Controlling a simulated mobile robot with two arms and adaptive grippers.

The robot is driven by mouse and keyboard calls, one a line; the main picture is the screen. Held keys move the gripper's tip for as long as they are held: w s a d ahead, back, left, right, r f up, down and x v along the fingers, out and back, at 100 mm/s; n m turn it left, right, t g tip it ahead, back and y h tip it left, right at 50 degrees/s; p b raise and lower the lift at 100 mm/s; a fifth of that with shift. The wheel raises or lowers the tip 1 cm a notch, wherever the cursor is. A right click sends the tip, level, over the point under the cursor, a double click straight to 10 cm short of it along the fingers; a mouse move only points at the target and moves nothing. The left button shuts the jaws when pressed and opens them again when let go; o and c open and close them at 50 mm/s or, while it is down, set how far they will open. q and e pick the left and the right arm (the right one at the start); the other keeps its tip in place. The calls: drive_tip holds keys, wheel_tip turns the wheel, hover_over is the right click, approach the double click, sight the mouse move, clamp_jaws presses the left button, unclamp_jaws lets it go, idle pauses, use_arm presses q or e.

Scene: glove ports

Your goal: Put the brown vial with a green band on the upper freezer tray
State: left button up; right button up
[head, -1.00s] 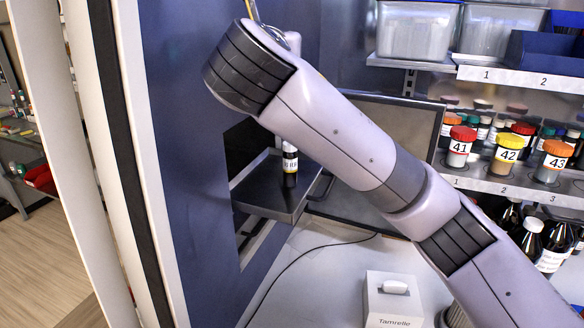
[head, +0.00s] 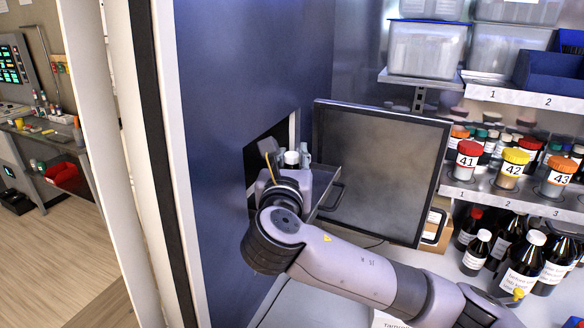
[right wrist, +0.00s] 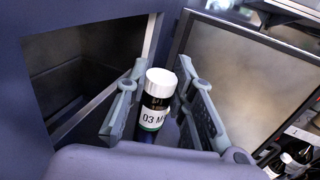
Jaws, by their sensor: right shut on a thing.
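The vial (right wrist: 156,100) has a white cap, a dark body, a white label reading "03 M" and a green band below it. In the head view only its white cap (head: 291,158) shows clearly. My right gripper (head: 286,154) is shut on the vial, with one finger on each side of it in the right wrist view (right wrist: 158,82). A grey tray (head: 326,185) with a handle sticks out of the opening in the blue freezer front. The vial's base is hidden, so I cannot tell if it touches the tray. My left gripper is out of view.
The freezer opening (right wrist: 85,65) is dark inside, close left of my gripper. The open door (head: 378,170) stands to the right. Shelves at the right hold numbered jars (head: 466,160), plastic bins (head: 425,48) and dark bottles (head: 525,262).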

wheel_tip(320, 180, down, 3)
drive_tip(key=shift+r, duration=0.2)
drive_tip(key=shift+f, duration=0.2)
drive_tip(key=o, duration=0.9)
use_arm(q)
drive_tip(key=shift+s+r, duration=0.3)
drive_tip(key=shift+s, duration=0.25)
use_arm(e)
drive_tip(key=shift+o, duration=0.2)
